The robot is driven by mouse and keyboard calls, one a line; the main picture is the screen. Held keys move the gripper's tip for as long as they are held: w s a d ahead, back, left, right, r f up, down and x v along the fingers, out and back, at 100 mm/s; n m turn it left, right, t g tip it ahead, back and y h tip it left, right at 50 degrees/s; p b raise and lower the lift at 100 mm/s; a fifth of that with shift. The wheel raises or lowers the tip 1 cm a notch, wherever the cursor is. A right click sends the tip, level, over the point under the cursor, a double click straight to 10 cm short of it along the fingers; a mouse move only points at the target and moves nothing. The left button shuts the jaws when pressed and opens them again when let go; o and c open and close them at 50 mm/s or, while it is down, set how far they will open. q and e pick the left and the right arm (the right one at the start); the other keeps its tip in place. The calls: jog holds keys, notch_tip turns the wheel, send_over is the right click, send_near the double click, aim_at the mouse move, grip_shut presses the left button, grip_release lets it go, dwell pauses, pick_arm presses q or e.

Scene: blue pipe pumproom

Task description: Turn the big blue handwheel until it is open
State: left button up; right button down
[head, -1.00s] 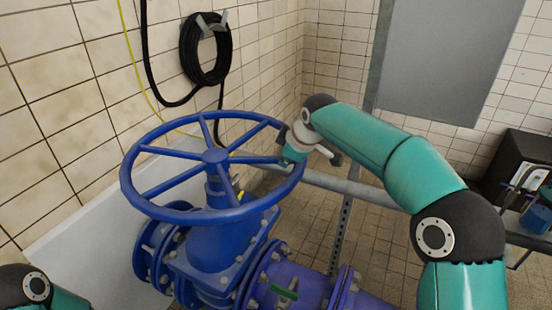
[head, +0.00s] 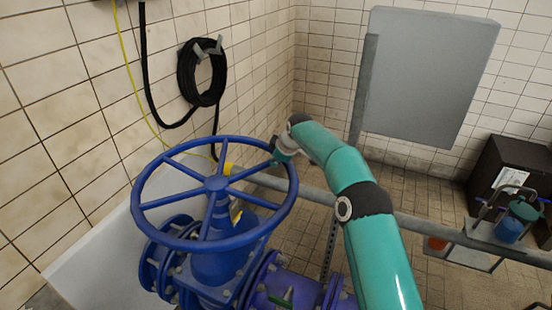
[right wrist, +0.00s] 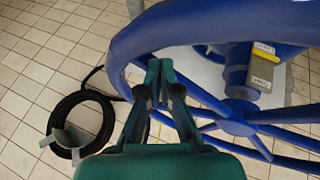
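The big blue handwheel (head: 217,184) sits on top of a blue valve (head: 222,262) in the left half of the head view. Its rim and spokes also show in the right wrist view (right wrist: 205,22). My right gripper (head: 281,156) is at the far right part of the rim, beside a spoke. In the right wrist view its two teal fingers (right wrist: 159,72) are together, with their tips inside the rim among the spokes. I see nothing clearly held between them; contact with the spoke is hard to tell. My left gripper is out of view.
A coiled black hose (head: 202,72) hangs on the tiled wall behind the wheel. A grey pipe (head: 420,226) runs behind my right arm. A grey panel (head: 425,75) stands at the back. Blue and green items (head: 508,230) are at the right.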

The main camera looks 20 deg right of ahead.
jog(key=shift+w+d+f+p, duration=0.15)
jog(key=shift+w+f+p, duration=0.1)
jog(key=shift+w+p, duration=0.35)
jog(key=shift+w, duration=0.2)
dwell(0.4)
